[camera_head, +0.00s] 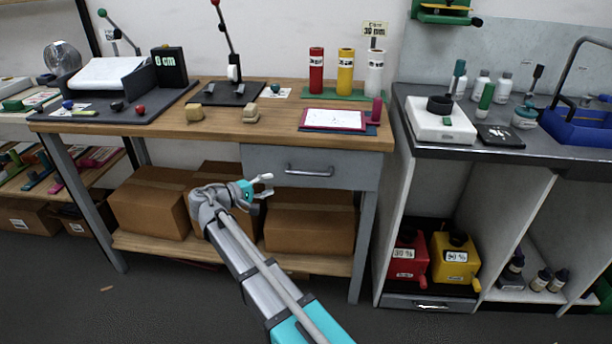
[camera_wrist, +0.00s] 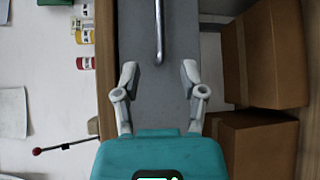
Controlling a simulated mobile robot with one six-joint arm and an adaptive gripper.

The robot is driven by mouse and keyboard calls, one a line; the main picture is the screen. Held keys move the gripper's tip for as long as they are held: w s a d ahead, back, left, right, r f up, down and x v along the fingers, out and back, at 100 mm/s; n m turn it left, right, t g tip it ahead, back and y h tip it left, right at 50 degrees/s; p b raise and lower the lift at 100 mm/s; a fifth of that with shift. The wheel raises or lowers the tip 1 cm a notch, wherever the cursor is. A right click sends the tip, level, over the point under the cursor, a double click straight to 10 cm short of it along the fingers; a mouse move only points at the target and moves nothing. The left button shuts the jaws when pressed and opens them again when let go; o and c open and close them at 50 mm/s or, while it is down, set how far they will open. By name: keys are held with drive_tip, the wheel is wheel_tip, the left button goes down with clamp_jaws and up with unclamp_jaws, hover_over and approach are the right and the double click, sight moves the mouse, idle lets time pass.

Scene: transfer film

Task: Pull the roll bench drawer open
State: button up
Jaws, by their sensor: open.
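The roll bench drawer (camera_head: 348,176) is a grey front under the wooden bench top, and it looks shut. Its metal bar handle (camera_head: 309,172) runs across the upper middle of the front. My gripper (camera_head: 268,186) is left of the handle, at about the drawer's left edge, open and empty. In the wrist view my gripper (camera_wrist: 159,75) is open, with the drawer front (camera_wrist: 185,35) behind it. The handle (camera_wrist: 159,30) appears there as an upright bar ahead of the gap between the fingertips. I see no contact with the handle.
The wooden bench top (camera_head: 270,124) carries red, yellow and white rolls, a framed sheet and a lever tool. Cardboard boxes (camera_head: 310,228) fill the shelf below, behind my arm. A grey bench leg (camera_head: 362,245) stands right of the drawer. The floor in front is mostly clear.

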sight(303, 174)
drive_tip(key=shift+d, duration=0.1)
drive_tip(key=b+x, duration=0.2)
drive_tip(key=x, duration=1.1)
drive_tip(key=shift+w+d, duration=0.2)
drive_tip(key=shift+d, duration=0.05)
drive_tip(key=shift+c, duration=0.3)
clamp_jaws()
